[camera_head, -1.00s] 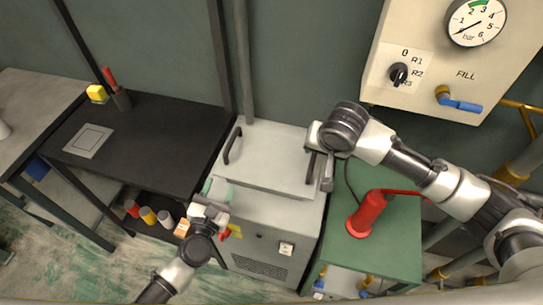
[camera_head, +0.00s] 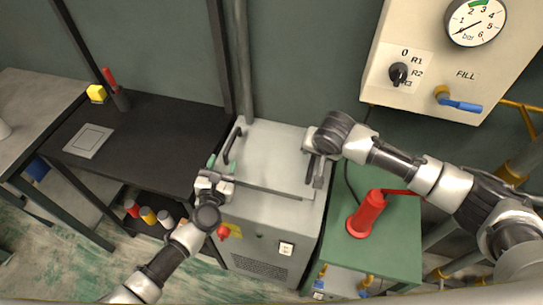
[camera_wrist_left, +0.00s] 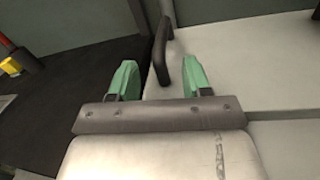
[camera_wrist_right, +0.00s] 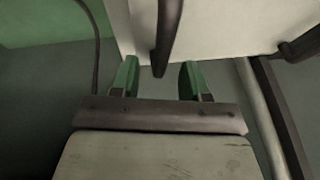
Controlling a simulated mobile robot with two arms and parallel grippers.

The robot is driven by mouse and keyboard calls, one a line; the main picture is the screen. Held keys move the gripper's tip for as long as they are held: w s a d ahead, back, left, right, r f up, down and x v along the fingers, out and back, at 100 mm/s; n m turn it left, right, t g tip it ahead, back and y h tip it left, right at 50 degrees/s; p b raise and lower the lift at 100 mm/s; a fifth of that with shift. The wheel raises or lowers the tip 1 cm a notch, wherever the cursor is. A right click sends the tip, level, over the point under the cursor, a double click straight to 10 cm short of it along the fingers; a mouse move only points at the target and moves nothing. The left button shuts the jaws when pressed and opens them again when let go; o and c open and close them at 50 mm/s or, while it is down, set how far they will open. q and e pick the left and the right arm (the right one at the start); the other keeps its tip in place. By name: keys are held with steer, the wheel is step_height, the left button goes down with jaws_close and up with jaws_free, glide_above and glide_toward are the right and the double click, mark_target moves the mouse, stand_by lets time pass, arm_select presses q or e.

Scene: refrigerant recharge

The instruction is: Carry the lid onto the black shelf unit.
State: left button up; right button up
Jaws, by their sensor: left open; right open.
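The lid (camera_head: 268,165) is a flat pale-grey plate lying on top of the grey machine (camera_head: 262,234). It has a black handle at its left side (camera_head: 232,145) and another at its right side (camera_head: 309,168). My left gripper (camera_head: 220,163) is open at the left handle; in the left wrist view the handle (camera_wrist_left: 161,52) stands between and beyond the green fingertips (camera_wrist_left: 158,75). My right gripper (camera_head: 320,180) is open at the right handle; in the right wrist view that handle (camera_wrist_right: 168,35) reaches between the fingertips (camera_wrist_right: 160,75). The black shelf unit (camera_head: 150,140) stands left of the machine.
A flat grey square plate (camera_head: 88,140) and a dark cup with a red-handled tool (camera_head: 120,99) are on the shelf unit's top. Several cans (camera_head: 148,215) stand on its lower shelf. A green table with a red cylinder (camera_head: 366,214) is at the right.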

mark_target(225, 157)
arm_select(q)
steer(key=shift+w+d, duration=0.15)
steer(key=shift+w, duration=0.65)
steer(key=shift+w+d, duration=0.15)
steer(key=shift+w, duration=0.6)
arm_select(e)
steer(key=shift+x, duration=1.55)
arm_select(q)
jaws_close()
arm_select(e)
jaws_close()
arm_select(q)
steer(key=shift+r, duration=0.1)
arm_select(e)
steer(key=shift+r, duration=0.1)
